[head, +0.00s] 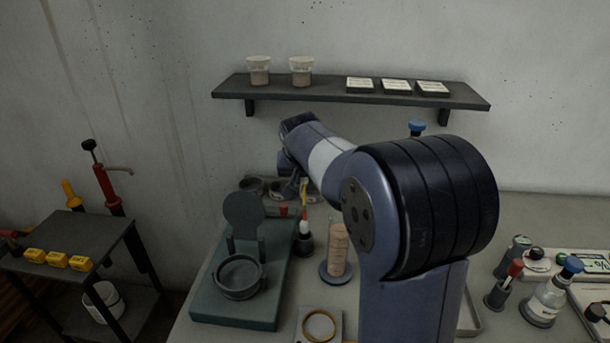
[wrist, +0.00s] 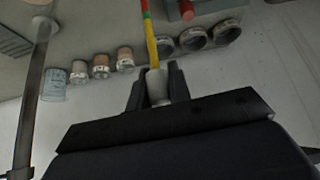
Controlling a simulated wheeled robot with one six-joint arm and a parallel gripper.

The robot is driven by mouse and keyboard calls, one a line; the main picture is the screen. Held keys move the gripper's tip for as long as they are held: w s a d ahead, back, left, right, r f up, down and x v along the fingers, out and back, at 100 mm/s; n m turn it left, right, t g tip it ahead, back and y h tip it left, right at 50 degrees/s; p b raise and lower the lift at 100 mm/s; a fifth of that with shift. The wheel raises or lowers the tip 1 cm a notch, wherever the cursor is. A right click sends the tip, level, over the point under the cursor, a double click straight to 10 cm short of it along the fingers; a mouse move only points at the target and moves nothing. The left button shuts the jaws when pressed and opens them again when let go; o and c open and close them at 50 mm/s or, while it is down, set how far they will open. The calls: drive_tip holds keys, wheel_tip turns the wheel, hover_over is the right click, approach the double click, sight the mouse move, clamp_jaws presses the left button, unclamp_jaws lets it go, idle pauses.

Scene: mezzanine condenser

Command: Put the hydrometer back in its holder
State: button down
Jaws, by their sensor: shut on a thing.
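The hydrometer is a thin stem banded yellow, green and red. In the wrist view its stem (wrist: 151,42) runs up out of the picture from a pale end piece between my gripper (wrist: 158,88) jaws, which are shut on it. In the head view the hydrometer (head: 304,206) hangs upright, with a white part low on it. A small dark holder (head: 305,245) stands directly below, on or beside the green base. I cannot tell whether the tip is inside it or just above. My gripper (head: 292,188) is partly hidden by my arm there.
A green base (head: 235,314) carries a grey round dish (head: 239,276) and an upright disc. A stacked tan column (head: 338,250) stands close right of the holder. A wall shelf (head: 330,92) is above. Bottles (head: 543,302) stand at the right; a black side table (head: 75,240) stands at the left.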

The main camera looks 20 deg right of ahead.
sight(304, 190)
drive_tip(key=shift+f+b, duration=2.1)
drive_tip(key=shift+f, duration=1)
drive_tip(key=c, duration=1.2)
unclamp_jaws()
drive_tip(key=shift+c, duration=0.2)
drive_tip(key=shift+r, duration=0.1)
drive_tip(key=v, duration=1)
drive_tip(key=shift+s+r+b, duration=0.25)
drive_tip(key=shift+r+b, duration=0.05)
drive_tip(key=shift+f, duration=0.1)
drive_tip(key=x, duration=1)
drive_tip(key=shift+p, duration=0.35)
drive_tip(key=shift+w+r+p, duration=0.2)
drive_tip(key=shift+w+p, duration=0.15)
drive_tip(key=shift+p, duration=0.05)
drive_tip(key=shift+s+r+p, duration=0.1)
drive_tip(key=shift+r+p, duration=1.55)
drive_tip(key=shift+r, duration=0.5)
